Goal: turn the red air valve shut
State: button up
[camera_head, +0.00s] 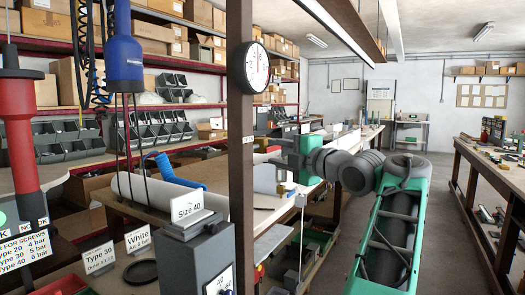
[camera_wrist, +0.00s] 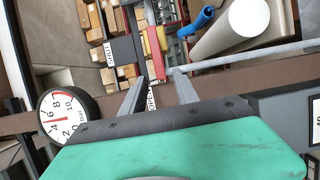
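My gripper (camera_wrist: 160,77) is open in the wrist view, its two grey fingers apart and pointing away from the camera. A red bar (camera_wrist: 153,62), seemingly the valve's handle, shows just beyond and between the fingertips; I cannot tell whether they touch it. A SHUT label (camera_wrist: 108,52) is to its left, and an OPEN label (camera_wrist: 151,98) is between the fingers. In the head view my gripper (camera_head: 275,160) is beside the brown post, right of it, with a brass-coloured fitting (camera_head: 288,188) just below.
The brown post (camera_head: 240,190) carries a round pressure gauge (camera_head: 251,67), which also shows in the wrist view (camera_wrist: 66,117).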

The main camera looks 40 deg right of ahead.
aim_at(270, 151)
jog(key=w, duration=0.2)
jog(key=w+d, duration=0.1)
jog(key=w, duration=0.1)
jog(key=shift+w+d, duration=0.2)
jog(key=shift+w, duration=0.05)
jog(key=shift+c, duration=0.2)
grip_shut()
jog(key=shift+a+f, duration=0.1)
jog(key=shift+a, duration=0.05)
dwell(0.8)
